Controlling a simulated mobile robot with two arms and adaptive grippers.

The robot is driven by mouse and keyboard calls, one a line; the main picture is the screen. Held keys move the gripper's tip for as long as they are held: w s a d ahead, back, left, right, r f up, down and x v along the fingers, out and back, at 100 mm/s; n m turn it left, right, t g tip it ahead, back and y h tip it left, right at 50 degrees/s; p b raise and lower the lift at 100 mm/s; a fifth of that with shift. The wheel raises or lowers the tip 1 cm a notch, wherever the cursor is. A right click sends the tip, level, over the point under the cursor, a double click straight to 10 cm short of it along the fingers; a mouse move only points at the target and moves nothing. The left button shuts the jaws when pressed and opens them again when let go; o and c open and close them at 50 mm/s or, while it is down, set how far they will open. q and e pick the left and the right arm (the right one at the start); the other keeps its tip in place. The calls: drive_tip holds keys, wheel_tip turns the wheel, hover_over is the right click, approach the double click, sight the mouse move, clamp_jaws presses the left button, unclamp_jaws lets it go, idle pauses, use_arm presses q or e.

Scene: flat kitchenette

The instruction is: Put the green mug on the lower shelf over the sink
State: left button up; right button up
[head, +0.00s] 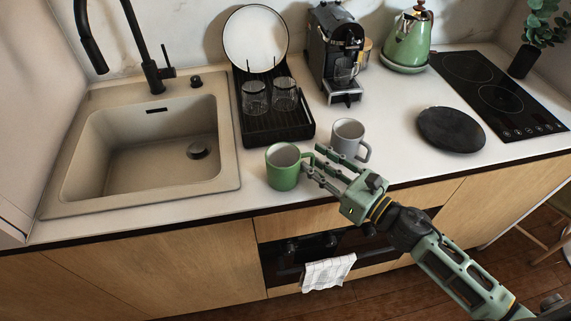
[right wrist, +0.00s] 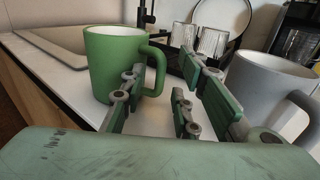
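The green mug (head: 283,167) stands upright on the counter, right of the sink and in front of the dish rack. In the right wrist view the green mug (right wrist: 112,62) has its handle toward the right, and the handle shows in the gap between my fingers. My right gripper (head: 314,159) is open at the mug's right side, its fingers spread; I cannot tell whether they touch it. The fingers also show in the right wrist view (right wrist: 165,82). My left gripper is in neither view. The lower shelf over the sink is not in view.
A grey mug (head: 348,138) stands close to my right gripper, also in the right wrist view (right wrist: 262,92). The black dish rack (head: 290,132) holds glasses and a plate. The sink (head: 145,160) is empty. A coffee machine (head: 335,50), green kettle (head: 407,40) and dark round board (head: 451,130) stand further right.

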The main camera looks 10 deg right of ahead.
drive_tip(key=shift+w+a, duration=0.1)
drive_tip(key=shift+w, duration=0.05)
clamp_jaws()
idle(0.5)
